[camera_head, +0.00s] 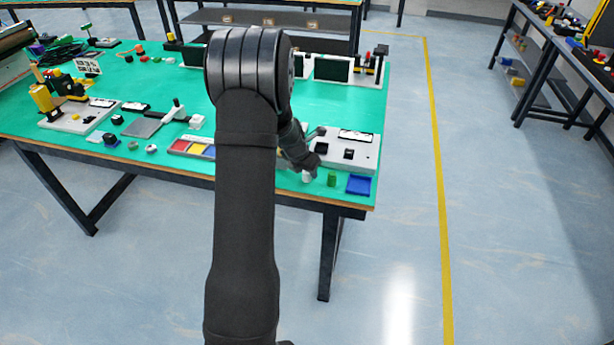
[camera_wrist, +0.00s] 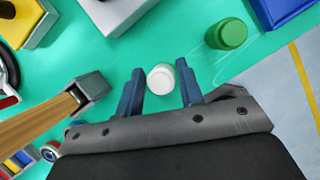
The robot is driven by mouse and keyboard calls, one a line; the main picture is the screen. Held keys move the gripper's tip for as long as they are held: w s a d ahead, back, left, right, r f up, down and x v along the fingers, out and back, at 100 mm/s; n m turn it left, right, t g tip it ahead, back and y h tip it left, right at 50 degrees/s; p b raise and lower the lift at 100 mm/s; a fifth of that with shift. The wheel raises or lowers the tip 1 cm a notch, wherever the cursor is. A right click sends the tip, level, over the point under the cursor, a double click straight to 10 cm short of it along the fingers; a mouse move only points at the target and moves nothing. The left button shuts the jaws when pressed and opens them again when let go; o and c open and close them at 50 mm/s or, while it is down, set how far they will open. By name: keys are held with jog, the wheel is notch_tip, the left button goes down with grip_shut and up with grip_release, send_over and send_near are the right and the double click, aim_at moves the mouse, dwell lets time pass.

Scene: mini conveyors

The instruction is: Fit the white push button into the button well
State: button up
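The white push button (camera_wrist: 161,77) stands on the green table between the tips of my gripper (camera_wrist: 161,82) in the wrist view. My gripper's two blue fingers are open, one on each side of the button, with a small gap visible on both sides. In the head view the white button (camera_head: 306,177) shows at the table's front edge, just below my gripper (camera_head: 304,168), which is partly hidden by my arm. A light grey panel (camera_head: 361,163) with dark square parts lies behind the buttons; I cannot tell which part is the button well.
A green button (camera_wrist: 229,34) stands right of the white one. A blue tray (camera_head: 359,185) lies near the table's right corner. In the wrist view, a wooden-handled tool (camera_wrist: 45,118) with a grey head lies close to the left finger. The grey panel's edge (camera_wrist: 118,12) shows above.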

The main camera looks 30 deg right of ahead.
jog(key=c, duration=0.6)
jog(key=shift+r, duration=0.5)
jog(key=r, duration=0.2)
jog(key=s+r, duration=0.1)
jog(key=shift+d+r, duration=0.25)
jog(key=shift+r, duration=0.15)
jog(key=s+d+r, duration=0.3)
jog(key=s+r, duration=0.3)
jog(key=s, duration=0.3)
jog(key=w+d+r, duration=0.4)
jog(key=w+d, duration=0.3)
jog(key=d, duration=0.3)
send_over(324, 145)
jog(key=a, duration=0.2)
jog(key=f, duration=0.4)
jog(key=s+f, duration=0.1)
jog(key=f, duration=0.2)
jog(key=shift+d+f, duration=0.1)
jog(key=shift+d, duration=0.1)
jog(key=shift+w+f, duration=0.1)
jog(key=shift+f, duration=1.85)
